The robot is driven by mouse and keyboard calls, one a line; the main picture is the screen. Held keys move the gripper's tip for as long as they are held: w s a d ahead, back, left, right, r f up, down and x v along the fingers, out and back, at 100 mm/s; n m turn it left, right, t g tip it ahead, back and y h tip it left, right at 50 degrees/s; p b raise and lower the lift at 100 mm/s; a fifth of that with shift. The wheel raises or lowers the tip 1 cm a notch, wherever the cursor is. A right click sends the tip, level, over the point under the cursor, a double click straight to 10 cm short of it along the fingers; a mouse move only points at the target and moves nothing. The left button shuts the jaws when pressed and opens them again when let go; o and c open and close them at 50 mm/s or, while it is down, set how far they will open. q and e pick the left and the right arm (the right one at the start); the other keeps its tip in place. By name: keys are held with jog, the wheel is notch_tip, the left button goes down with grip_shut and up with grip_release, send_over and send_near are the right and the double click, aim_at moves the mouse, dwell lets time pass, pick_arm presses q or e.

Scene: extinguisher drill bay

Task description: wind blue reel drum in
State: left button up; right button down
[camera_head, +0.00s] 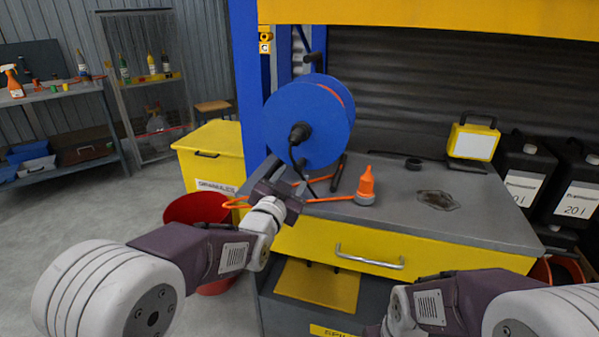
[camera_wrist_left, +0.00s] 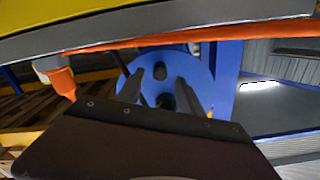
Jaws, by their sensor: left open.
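The blue reel drum (camera_head: 308,112) stands upright on its dark stand at the back left of the grey bench. A dark hub (camera_head: 299,133) sits on its face, and a black handle-like part (camera_head: 314,59) shows at its top. An orange hose (camera_head: 325,199) lies on the bench and leads to an upright orange nozzle (camera_head: 367,183). My left gripper (camera_head: 287,180) is open and empty, in front of and below the drum. In the left wrist view the drum (camera_wrist_left: 196,68) shows beyond the open fingers. Of my right arm only the links show; its fingers are out of frame.
Black canisters (camera_head: 523,170) stand at the right. A red bucket (camera_head: 197,208) and a yellow bin (camera_head: 213,150) stand left of the bench. A silver handle (camera_head: 369,258) juts from the yellow drawer.

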aim_at(297, 170)
pick_arm(q)
jog(key=b+x, duration=0.1)
jog(key=x, duration=0.5)
jog(key=shift+w+d+f, duration=0.1)
jog(key=shift+w, duration=0.1)
jog(key=shift+c, duration=0.3)
grip_shut()
dwell(0.8)
